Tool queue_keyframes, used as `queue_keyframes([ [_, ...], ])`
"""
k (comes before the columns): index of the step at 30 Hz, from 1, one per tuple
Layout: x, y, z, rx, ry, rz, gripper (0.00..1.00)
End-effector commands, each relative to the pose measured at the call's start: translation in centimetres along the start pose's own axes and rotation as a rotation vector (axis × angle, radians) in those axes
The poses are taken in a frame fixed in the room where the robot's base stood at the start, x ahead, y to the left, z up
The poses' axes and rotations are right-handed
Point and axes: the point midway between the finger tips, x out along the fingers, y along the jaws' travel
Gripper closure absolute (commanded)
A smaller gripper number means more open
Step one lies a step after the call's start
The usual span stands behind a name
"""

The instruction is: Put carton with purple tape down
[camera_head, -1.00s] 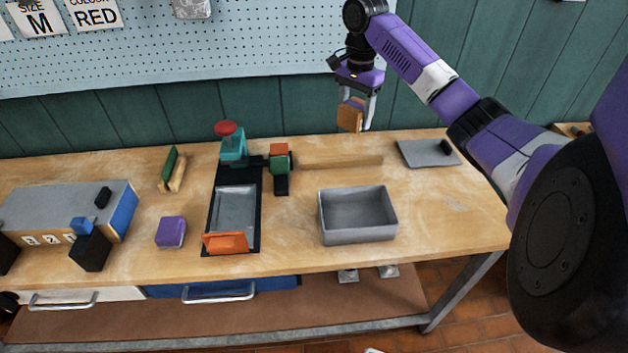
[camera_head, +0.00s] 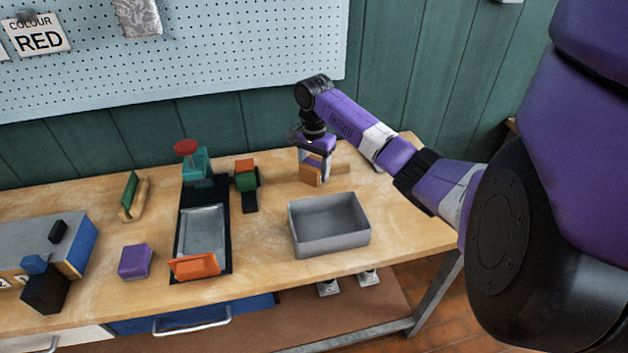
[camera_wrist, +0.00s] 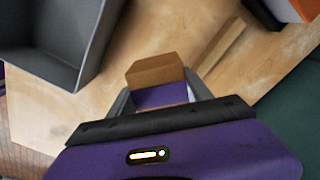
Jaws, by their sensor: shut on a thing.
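The carton (camera_head: 311,176) is a small brown box with a purple patch. It also shows in the wrist view (camera_wrist: 156,72), with a purple face (camera_wrist: 160,95) towards my gripper. My gripper (camera_head: 314,168) points down and is shut on the carton. In the wrist view its fingers (camera_wrist: 160,94) stand on either side of the carton. The carton is low over the back part of the workbench (camera_head: 405,225), behind the grey bin. I cannot tell whether it touches the bench top.
An open, empty grey bin (camera_head: 330,243) stands in front of the carton. A wooden strip (camera_wrist: 221,45) lies close beside it. A black fixture with a grey tray (camera_head: 201,232) and a green-and-orange block (camera_head: 246,176) are to the left. Bench right of the bin is clear.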

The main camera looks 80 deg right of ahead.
Motion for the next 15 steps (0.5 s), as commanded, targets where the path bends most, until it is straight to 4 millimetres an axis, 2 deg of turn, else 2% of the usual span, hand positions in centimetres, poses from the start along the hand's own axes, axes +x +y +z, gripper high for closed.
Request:
queue_keyframes([
  [9, 3.9, 0.0, 0.0, 0.001, -0.001, 0.001, 1.00],
  [15, 4.2, 0.0, 0.0, 0.000, -0.001, 0.000, 1.00],
])
